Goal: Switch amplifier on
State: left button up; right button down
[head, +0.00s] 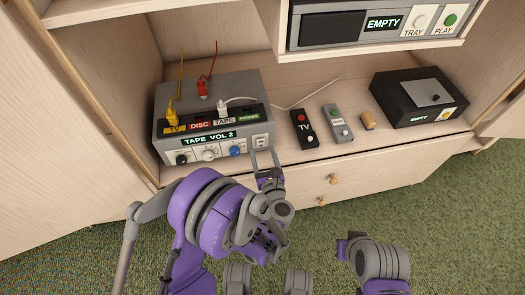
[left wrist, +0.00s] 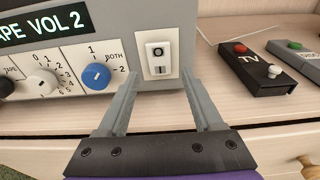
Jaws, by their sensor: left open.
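The amplifier is a grey box (head: 166,128) on the cabinet shelf, its dark strip reading "TAPE VOL 2". Its white switch (head: 260,141) is at the right end of the front, right of the blue knob (head: 235,151). In the left wrist view the switch (left wrist: 158,58) shows a dark round mark on its upper part and a bar mark lower down. My left gripper (head: 266,160) is open and empty in front of the switch; its fingertips (left wrist: 159,74) frame the switch's lower part, and contact cannot be told. My right arm shows at the lower right; its fingers cannot be made out.
Yellow, red and white plugs with cables stand on the amplifier's top. To its right are a black TV remote (head: 303,129), a grey remote (head: 338,123), a small wooden block (head: 368,121) and a black box (head: 414,97). Drawers with knobs are below; a player (head: 335,28) is above.

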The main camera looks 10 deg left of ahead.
pick_arm(q)
jog(key=v, duration=0.9)
jog(key=shift+s+b, duration=0.2)
jog(key=shift+b, duration=0.15)
jog(key=shift+d, duration=0.1)
